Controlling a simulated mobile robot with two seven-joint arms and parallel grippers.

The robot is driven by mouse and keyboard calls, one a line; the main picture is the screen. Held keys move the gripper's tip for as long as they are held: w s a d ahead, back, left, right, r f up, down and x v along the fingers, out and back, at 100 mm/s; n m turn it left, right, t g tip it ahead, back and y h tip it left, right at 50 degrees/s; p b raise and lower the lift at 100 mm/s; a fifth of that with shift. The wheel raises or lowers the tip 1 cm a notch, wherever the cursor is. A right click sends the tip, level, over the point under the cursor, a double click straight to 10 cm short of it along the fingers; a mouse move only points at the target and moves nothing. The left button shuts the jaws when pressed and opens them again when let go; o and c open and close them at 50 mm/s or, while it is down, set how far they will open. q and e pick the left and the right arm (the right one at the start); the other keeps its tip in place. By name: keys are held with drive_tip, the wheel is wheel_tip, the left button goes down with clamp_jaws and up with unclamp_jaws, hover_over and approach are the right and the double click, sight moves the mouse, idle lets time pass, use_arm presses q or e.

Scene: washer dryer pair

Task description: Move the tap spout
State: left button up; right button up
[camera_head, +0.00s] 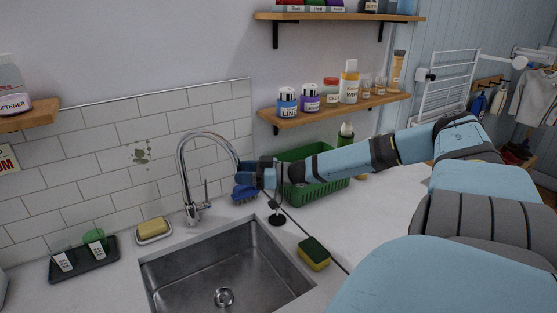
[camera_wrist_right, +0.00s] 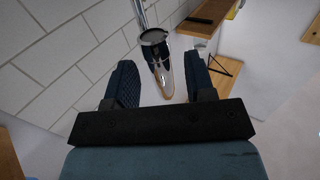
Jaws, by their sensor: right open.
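The tap is chrome with a tall arched spout (camera_head: 209,136), rising behind the sink at its back edge. Its lever (camera_head: 206,190) stands on the right of the tap base. My right gripper (camera_head: 243,173) comes in from the right and is at the spout's downturned outlet end. In the right wrist view, the gripper (camera_wrist_right: 160,65) is open, with one dark ridged finger on each side of the chrome spout (camera_wrist_right: 164,74). The spout shows between the fingers; I cannot tell whether either finger touches it. My left gripper is out of view.
The steel sink (camera_head: 190,262) lies below the spout. A yellow-green sponge (camera_head: 314,252) is at its right edge, and soap on a dish (camera_head: 153,231) sits left of the tap. A green basket (camera_head: 320,190) stands behind my right arm. A bottle shelf (camera_head: 335,112) hangs above.

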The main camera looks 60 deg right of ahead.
drive_tip(key=p+v, duration=0.4)
drive_tip(key=v, duration=0.7)
drive_tip(key=shift+p, duration=0.4)
drive_tip(key=shift+s, duration=0.1)
